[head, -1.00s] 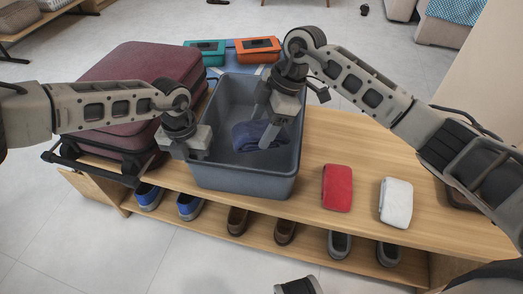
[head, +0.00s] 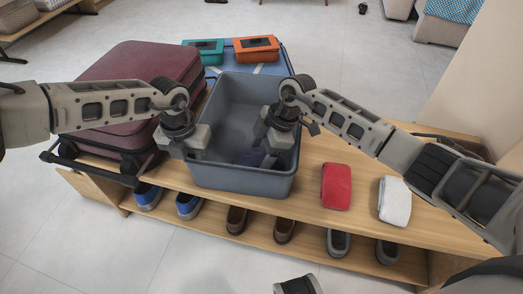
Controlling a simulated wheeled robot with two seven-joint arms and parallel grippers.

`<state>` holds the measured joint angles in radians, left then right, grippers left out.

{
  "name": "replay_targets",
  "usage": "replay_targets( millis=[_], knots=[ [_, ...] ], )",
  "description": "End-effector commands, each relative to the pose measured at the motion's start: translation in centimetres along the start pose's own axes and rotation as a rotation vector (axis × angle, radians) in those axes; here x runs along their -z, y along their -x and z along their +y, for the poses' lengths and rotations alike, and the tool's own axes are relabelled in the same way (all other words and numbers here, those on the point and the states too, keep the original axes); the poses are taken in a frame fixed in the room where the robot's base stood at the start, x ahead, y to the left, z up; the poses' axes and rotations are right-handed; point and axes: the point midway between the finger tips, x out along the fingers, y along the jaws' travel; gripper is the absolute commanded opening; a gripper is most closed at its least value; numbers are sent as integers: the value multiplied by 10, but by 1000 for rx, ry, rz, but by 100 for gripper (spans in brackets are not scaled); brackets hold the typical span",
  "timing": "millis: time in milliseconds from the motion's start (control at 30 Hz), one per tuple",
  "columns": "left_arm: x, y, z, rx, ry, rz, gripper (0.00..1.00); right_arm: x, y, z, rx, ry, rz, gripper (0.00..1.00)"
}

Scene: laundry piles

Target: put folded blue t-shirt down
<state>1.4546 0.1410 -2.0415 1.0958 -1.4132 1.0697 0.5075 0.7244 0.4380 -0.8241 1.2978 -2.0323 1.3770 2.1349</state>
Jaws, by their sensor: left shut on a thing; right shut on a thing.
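The folded dark blue t-shirt (head: 252,157) is inside the grey bin (head: 230,178), low down toward its right side and partly hidden by my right gripper. My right gripper (head: 268,155) reaches down into the bin and is shut on the t-shirt. My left gripper (head: 187,150) is at the bin's left wall and is shut on its rim; its fingertips are hard to make out.
The bin stands on a wooden bench (head: 310,215). A red folded item (head: 336,187) and a white one (head: 394,200) lie to its right. A maroon suitcase (head: 130,85) is at left. Teal (head: 207,48) and orange (head: 256,48) cases lie behind. Several shoes sit below.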

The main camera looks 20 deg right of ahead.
Motion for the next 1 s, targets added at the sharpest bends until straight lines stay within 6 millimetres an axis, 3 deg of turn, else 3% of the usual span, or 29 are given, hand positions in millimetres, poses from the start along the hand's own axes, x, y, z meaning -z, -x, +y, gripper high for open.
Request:
replay_targets(
  millis=[33, 67, 100, 133, 400, 533, 1000],
  knots=[
    [0, 0, 0, 0, 0, 0, 0, 0, -1, 0, 0, 0, 0, 39],
    [0, 0, 0, 0, 0, 0, 0, 0, -1, 0, 1, 0, 0, 74],
    [0, 0, 0, 0, 0, 0, 0, 0, -1, 0, 1, 0, 0, 85],
    [0, 0, 0, 0, 0, 0, 0, 0, -1, 0, 1, 0, 0, 88],
    [0, 0, 0, 0, 0, 0, 0, 0, 0, 0, 1, 0, 0, 88],
    [0, 0, 0, 0, 0, 0, 0, 0, 10, 0, -1, 0, 0, 88],
    [0, 0, 0, 0, 0, 0, 0, 0, 102, 0, -2, 2, -1, 88]
  ],
)
